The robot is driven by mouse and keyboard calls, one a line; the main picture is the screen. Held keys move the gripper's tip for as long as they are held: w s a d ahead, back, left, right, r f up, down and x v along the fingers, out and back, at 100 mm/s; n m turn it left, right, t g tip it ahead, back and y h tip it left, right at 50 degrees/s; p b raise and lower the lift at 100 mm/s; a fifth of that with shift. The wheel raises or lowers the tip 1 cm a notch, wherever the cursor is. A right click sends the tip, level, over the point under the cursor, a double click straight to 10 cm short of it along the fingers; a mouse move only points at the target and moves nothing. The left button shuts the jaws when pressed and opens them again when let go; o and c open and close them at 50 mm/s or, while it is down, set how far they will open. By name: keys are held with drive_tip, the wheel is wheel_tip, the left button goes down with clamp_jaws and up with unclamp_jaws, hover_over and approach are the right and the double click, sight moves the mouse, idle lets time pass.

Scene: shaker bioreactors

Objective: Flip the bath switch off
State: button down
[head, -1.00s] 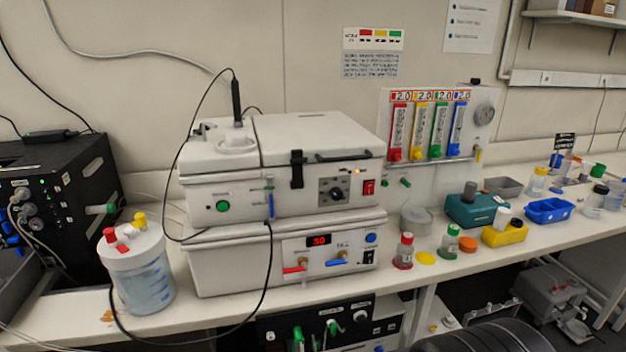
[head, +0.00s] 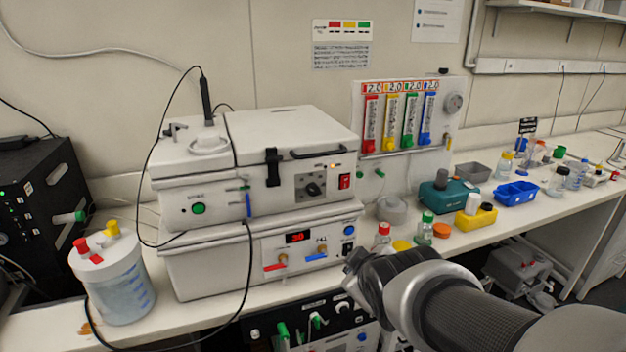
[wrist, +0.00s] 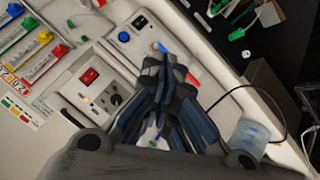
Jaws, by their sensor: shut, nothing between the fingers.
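The lower white unit (head: 200,273) has a lit red display (head: 298,237), a blue round button (head: 349,230) and a black rocker switch (head: 347,248) at its right end. That black switch also shows at the top of the wrist view (wrist: 139,21). The upper white unit (head: 172,205) has a red rocker switch (head: 345,181), also in the wrist view (wrist: 89,76), beside a black dial and a lit orange lamp. I cannot read which unit is labelled bath. My gripper (head: 352,264) is shut and empty, in front of the lower unit's right end and below its black switch.
Red and blue valve handles (head: 275,267) stick out from the lower panel. A black cable (head: 246,290) loops in front of the units. A lidded jar (head: 124,290) stands at left. Bottles, including a red-capped one (head: 382,237), stand right of the units near my arm.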

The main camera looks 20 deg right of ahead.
sight(340, 178)
drive_tip(key=w+d+n+t+y+p, duration=0.2)
drive_tip(key=w+d+n+t+y, duration=0.1)
drive_tip(key=w+d+n+t, duration=0.6)
drive_tip(key=shift+w+d+r+n+t+p, duration=0.3)
drive_tip(key=shift+w+n+t, duration=0.2)
drive_tip(key=shift+w+n, duration=1.45)
drive_tip(key=shift+s+a, duration=0.1)
drive_tip(key=shift+a, duration=0.05)
drive_tip(key=w, duration=0.4)
drive_tip(key=w+r, duration=0.1)
drive_tip(key=w, duration=0.8)
drive_tip(key=shift+w+a+r+b, duration=0.25)
drive_tip(key=shift+w+r+b, duration=0.05)
drive_tip(key=shift+w+b, duration=0.1)
drive_tip(key=shift+w+b, duration=0.1)
drive_tip(key=shift+b, duration=0.3)
